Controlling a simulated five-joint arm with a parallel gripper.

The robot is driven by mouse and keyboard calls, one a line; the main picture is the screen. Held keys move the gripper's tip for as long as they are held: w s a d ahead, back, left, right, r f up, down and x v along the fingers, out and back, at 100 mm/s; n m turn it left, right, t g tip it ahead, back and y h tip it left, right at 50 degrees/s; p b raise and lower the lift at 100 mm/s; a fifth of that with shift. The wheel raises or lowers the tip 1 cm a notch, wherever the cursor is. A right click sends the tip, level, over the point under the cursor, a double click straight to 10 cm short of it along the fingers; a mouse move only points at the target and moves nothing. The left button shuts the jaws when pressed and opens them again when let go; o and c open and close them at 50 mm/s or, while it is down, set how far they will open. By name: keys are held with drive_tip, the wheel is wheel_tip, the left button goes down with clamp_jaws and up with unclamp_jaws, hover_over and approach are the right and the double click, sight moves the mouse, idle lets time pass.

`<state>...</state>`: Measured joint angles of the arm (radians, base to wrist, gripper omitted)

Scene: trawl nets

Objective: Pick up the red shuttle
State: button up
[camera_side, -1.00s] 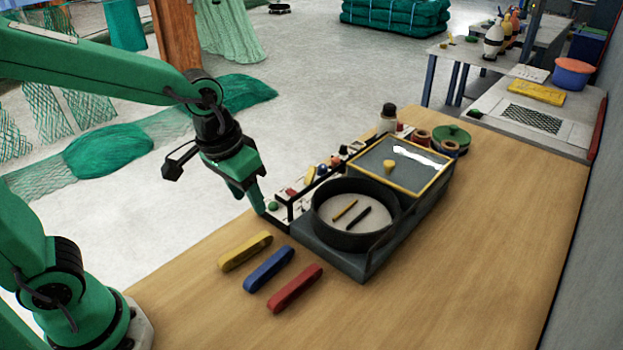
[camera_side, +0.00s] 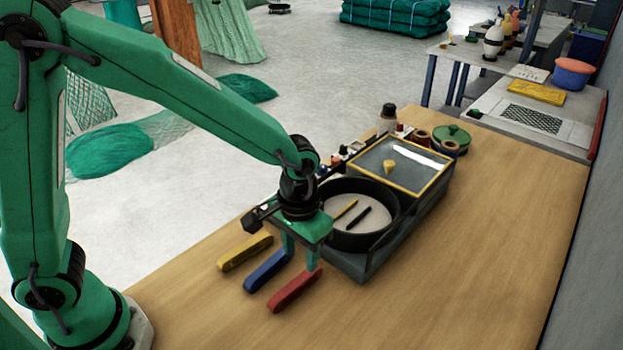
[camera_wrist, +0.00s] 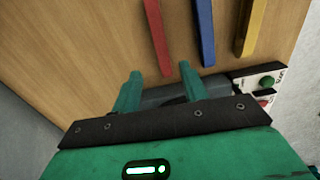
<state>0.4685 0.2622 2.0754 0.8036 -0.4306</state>
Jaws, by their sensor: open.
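The red shuttle (camera_side: 294,291) lies flat on the wooden table, rightmost of three shuttles in the side view. It is also in the wrist view (camera_wrist: 157,35), at the top centre, leftmost there. My gripper (camera_side: 301,262) is open and empty, with its fingers pointing down above the far ends of the blue and red shuttles. In the wrist view my gripper's fingers (camera_wrist: 160,85) are apart, and the red shuttle's near end lies close to the right-hand finger. I cannot tell the exact height of the fingertips.
The blue shuttle (camera_side: 267,272) lies beside the red one, with the yellow shuttle (camera_side: 245,252) beyond it. A round dark pan (camera_side: 341,240) in a grey tray (camera_side: 379,258) stands just behind my gripper. The table is clear to the right.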

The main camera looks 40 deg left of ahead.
sight(299, 280)
drive_tip(key=shift+f, duration=1.3)
drive_tip(key=shift+s+a+f, duration=0.1)
drive_tip(key=shift+f, duration=1.2)
drive_tip(key=shift+a+f, duration=0.1)
drive_tip(key=shift+f, duration=1.2)
clamp_jaws()
